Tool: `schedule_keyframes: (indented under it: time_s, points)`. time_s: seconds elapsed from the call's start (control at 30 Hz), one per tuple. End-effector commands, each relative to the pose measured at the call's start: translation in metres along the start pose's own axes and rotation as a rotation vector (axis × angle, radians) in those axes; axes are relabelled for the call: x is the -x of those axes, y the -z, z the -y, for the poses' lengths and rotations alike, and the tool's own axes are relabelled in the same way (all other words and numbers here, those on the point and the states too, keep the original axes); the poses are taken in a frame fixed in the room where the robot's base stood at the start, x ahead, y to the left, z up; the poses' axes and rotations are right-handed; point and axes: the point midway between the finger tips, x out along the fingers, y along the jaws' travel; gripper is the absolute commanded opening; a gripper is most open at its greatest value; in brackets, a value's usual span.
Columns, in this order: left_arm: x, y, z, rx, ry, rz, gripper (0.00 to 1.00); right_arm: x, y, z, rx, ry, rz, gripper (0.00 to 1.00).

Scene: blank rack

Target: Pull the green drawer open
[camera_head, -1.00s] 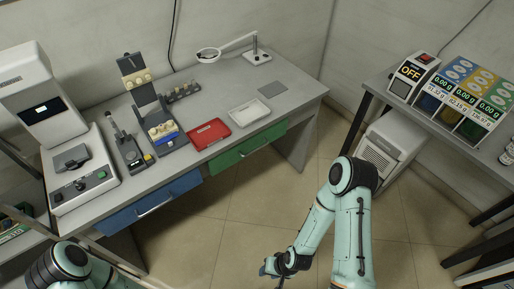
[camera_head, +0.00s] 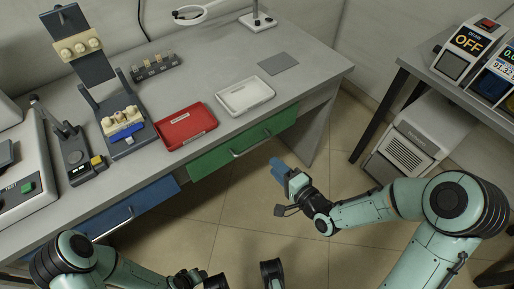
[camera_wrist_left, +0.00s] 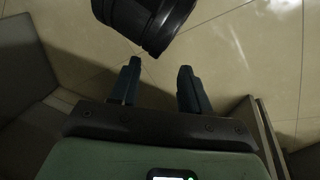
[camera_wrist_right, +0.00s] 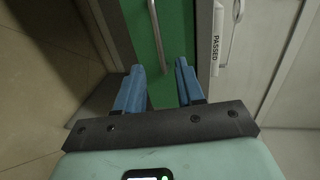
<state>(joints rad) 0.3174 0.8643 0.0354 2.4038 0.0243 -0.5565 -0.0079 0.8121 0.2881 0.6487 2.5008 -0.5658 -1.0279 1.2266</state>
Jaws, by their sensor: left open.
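The green drawer (camera_head: 243,142) is in the front of the grey desk, right of the blue drawer, and looks shut. Its metal bar handle (camera_head: 251,144) is on its front; the handle also shows at the top of the right wrist view (camera_wrist_right: 156,35). My right gripper (camera_head: 276,164) is in front of the drawer, right of the handle and apart from it. Its blue fingers are spread and empty in the right wrist view (camera_wrist_right: 158,70). My left gripper is low in the head view, mostly cut off; the left wrist view shows its fingers (camera_wrist_left: 158,68) apart and empty.
A red tray (camera_head: 186,143) and a white tray (camera_head: 262,107) sit on the desk (camera_head: 215,75) above the drawers. The blue drawer (camera_head: 130,211) is at left. A white cabinet unit (camera_head: 425,135) stands under the right table. The floor before the green drawer is open.

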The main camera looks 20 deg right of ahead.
Motion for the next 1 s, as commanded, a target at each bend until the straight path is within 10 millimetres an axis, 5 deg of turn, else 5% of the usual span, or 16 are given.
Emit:
schedule_keyframes:
  time_s: [0.27, 0.5, 0.97, 1.0]
  points:
    - [-0.028, 0.036, 0.010, 0.008, 0.008, -0.104, 0.47, -0.062, -0.001, -0.004, -0.002, 0.000, 0.003, 0.38]
    - [-0.045, 0.009, 0.031, 0.030, 0.044, -0.017, 0.47, -0.100, -0.001, -0.003, -0.001, 0.000, 0.002, 0.38]
    - [-0.049, 0.000, 0.037, 0.038, 0.055, 0.012, 0.47, -0.111, 0.000, -0.002, 0.000, -0.003, 0.001, 0.38]
    - [-0.049, 0.000, 0.037, 0.037, 0.055, 0.012, 0.47, -0.111, 0.000, -0.002, 0.000, -0.003, 0.000, 0.25]
